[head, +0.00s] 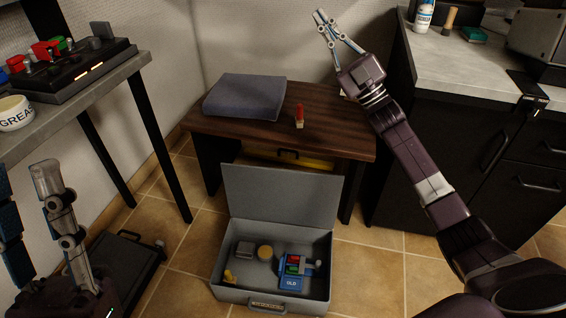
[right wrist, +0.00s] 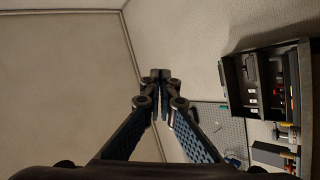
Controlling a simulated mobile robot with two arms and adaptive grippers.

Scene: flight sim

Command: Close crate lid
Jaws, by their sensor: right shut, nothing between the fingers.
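A grey crate (head: 222,291) stands on the tiled floor in the lower middle of the head view. Its lid (head: 281,196) is open, standing up along the back edge and leaning slightly back. Inside lie a blue piece marked OLD (head: 292,283), a yellow round thing (head: 265,252) and other small parts. My right gripper (head: 320,16) is raised high above and behind the wooden table, far from the lid. It is shut and empty, and its fingertips meet in the right wrist view (right wrist: 160,76).
A dark wooden table (head: 340,134) stands behind the crate, with a grey folded cloth or cushion (head: 245,96) and a small red-topped thing (head: 299,116) on it. A counter (head: 450,70) is at the right, a workbench (head: 70,105) at the left. A dark flat case (head: 125,262) lies on the floor left of the crate.

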